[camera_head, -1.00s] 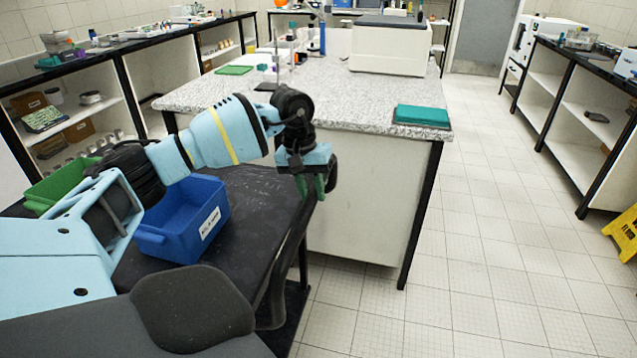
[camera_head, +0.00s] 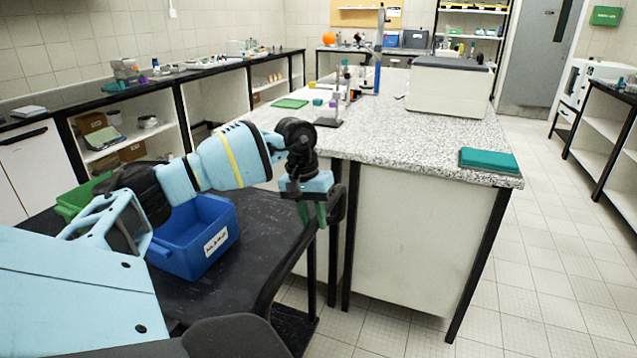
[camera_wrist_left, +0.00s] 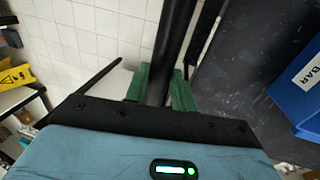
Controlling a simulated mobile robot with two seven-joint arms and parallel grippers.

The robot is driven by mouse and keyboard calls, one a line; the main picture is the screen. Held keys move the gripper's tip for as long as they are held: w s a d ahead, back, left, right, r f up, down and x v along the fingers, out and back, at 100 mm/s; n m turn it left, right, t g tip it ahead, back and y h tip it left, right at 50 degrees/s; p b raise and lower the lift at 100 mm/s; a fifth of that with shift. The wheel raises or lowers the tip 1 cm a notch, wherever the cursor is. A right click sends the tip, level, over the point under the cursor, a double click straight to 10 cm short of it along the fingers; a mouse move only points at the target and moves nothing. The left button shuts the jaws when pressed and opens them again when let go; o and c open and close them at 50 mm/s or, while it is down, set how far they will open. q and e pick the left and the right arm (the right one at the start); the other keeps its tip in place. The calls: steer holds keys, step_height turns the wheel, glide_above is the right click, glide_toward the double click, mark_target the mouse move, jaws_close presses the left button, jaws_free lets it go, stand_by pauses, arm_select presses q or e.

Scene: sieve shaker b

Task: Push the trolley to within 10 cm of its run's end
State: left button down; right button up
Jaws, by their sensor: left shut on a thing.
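The trolley (camera_head: 270,215) has a black top and stands at the lower left in the head view, close to the speckled bench. It carries a blue bin (camera_head: 195,236) with a white label and a green bin (camera_head: 80,200) partly hidden behind my arm. My left gripper (camera_head: 318,212) is at the trolley's right edge. In the left wrist view, the green fingers of this gripper (camera_wrist_left: 160,88) are shut around a black bar (camera_wrist_left: 173,45) beside the trolley's top (camera_wrist_left: 255,85). My right gripper is not in view.
The speckled bench (camera_head: 410,135) stands right behind the trolley, with a teal case (camera_head: 488,161) and a large grey-white box (camera_head: 448,87) on it. Shelved counters line the left wall. Tiled floor (camera_head: 540,260) is clear at the right. The wrist view shows a yellow sign (camera_wrist_left: 15,76).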

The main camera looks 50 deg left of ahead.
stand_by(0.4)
arm_select(q)
steer(key=c, duration=1.2)
jaws_free()
steer(key=shift+o, duration=0.2)
step_height(320, 180, up, 8)
steer(key=a, duration=0.1)
steer(key=shift+s+a, duration=0.15)
steer(key=shift+s, duration=0.2)
steer(key=shift+f, duration=0.2)
